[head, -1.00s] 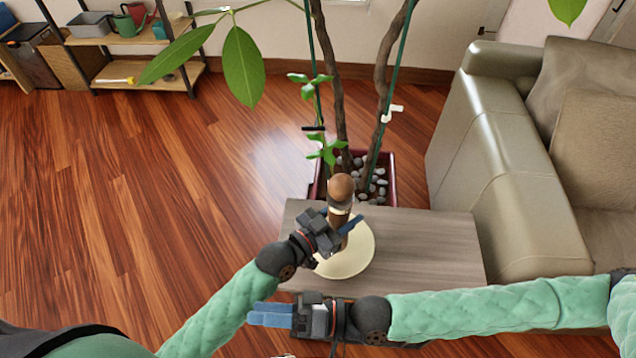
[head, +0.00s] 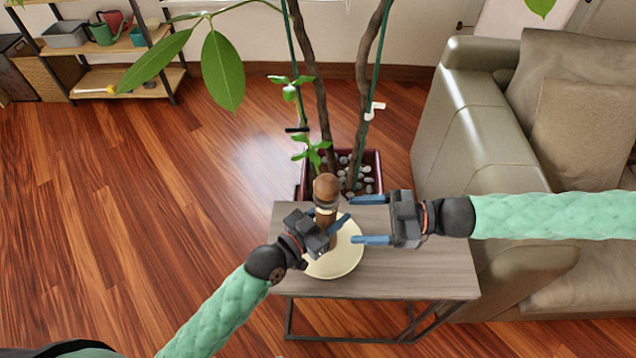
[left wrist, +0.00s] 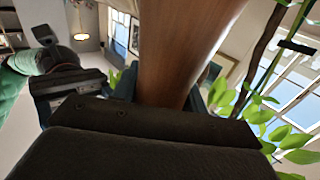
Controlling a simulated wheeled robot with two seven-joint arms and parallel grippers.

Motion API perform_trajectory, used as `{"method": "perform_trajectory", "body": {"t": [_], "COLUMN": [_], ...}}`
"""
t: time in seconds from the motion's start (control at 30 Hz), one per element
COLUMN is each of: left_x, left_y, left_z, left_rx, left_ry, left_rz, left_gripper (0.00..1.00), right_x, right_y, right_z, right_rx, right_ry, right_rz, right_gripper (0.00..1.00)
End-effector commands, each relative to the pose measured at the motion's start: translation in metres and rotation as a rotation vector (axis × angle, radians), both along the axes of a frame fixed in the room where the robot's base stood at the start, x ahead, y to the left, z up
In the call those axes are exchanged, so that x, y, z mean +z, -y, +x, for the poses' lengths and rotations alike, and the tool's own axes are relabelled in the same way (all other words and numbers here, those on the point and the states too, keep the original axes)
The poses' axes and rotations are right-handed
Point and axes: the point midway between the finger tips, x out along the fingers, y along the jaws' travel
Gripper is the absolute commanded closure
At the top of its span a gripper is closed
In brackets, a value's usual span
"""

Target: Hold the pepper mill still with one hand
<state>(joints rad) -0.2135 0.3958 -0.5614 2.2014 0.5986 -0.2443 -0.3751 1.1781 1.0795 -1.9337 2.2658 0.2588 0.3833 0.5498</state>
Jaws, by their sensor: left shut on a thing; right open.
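The brown wooden pepper mill (head: 326,190) stands upright on a round cream plate (head: 345,262) on the small side table. My left gripper (head: 327,226) is shut on the mill's body, below its rounded top. In the left wrist view the mill (left wrist: 185,50) rises between the fingers of my left gripper (left wrist: 165,90). My right gripper (head: 370,220) is open and empty, just right of the mill, its two blue fingers pointing left toward it. It is apart from the mill. The mill's lower part is partly hidden by my left gripper.
The grey wood side table (head: 420,262) has bare room on its right. A potted plant (head: 368,180) with stones and tall trunks stands right behind it. A beige sofa (head: 480,110) is at the right. A shelf (head: 130,75) stands far left.

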Motion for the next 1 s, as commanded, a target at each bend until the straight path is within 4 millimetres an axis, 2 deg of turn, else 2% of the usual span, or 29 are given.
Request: {"method": "perform_trajectory", "body": {"t": [0.1,0.3,0.63,0.77,1.0], "left_x": [0.000,0.000,0.000,0.000,0.000], "left_y": [0.000,0.000,0.000,0.000,0.000], "left_z": [0.000,0.000,0.000,0.000,0.000], "left_rx": [0.000,0.000,0.000,0.000,0.000], "left_ry": [0.001,0.001,0.001,0.001,0.001], "left_rz": [-0.001,-0.001,-0.001,-0.001,-0.001], "left_gripper": [0.88,0.88,0.88,0.88,0.88], "right_x": [0.014,0.034,0.051,0.052,0.051], "right_y": [0.005,0.015,0.021,0.013,-0.025], "right_z": [0.019,0.044,0.060,0.059,0.053], "right_rx": [0.029,0.079,0.120,0.122,0.123], "right_ry": [-0.014,-0.046,-0.074,-0.076,-0.077], "right_rz": [0.025,0.056,0.075,0.076,0.076], "right_gripper": [0.31,0.31,0.31,0.31,0.31]}}
